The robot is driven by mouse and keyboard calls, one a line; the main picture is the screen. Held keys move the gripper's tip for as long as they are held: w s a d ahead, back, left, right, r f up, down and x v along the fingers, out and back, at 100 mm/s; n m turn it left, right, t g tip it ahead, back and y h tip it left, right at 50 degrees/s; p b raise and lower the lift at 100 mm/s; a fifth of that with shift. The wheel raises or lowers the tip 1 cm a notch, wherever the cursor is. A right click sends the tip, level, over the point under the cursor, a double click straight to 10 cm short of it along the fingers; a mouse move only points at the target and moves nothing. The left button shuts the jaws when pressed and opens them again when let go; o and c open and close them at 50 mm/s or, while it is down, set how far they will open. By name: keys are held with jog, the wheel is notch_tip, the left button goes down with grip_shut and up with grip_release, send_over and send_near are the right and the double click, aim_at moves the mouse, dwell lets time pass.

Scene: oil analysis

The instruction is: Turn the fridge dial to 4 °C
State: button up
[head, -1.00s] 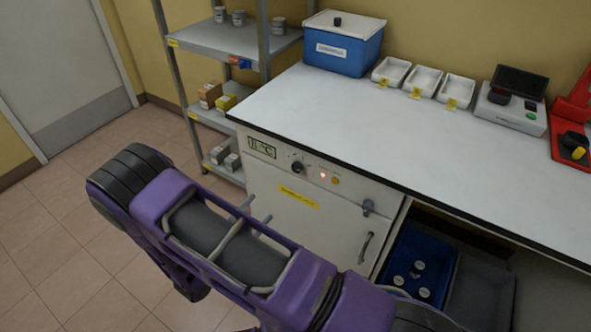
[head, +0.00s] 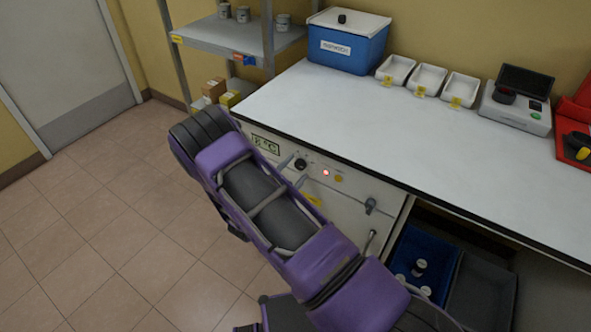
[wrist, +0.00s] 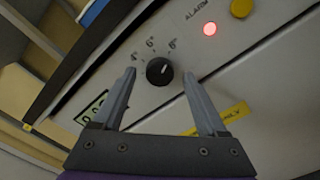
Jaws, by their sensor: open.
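The fridge dial (wrist: 159,72) is a round black knob with a white mark. The mark points up and right, roughly toward the 8° label; the 4° and 6° labels lie further left. In the head view the dial (head: 300,164) sits on the white fridge front (head: 350,205) under the counter. My gripper (wrist: 159,75) is open, with one fingertip on each side of the dial in the wrist view. I cannot tell whether either finger touches it. In the head view my arm hides much of the fridge door.
A red alarm light (wrist: 210,29) and a yellow button (wrist: 241,8) are right of the dial. A green display (wrist: 92,108) is at its left; its reading is unclear. The white counter (head: 370,120) overhangs the panel. Floor at left is clear.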

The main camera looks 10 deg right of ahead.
jog(key=shift+w+d, duration=0.2)
grip_shut()
dwell(0.3)
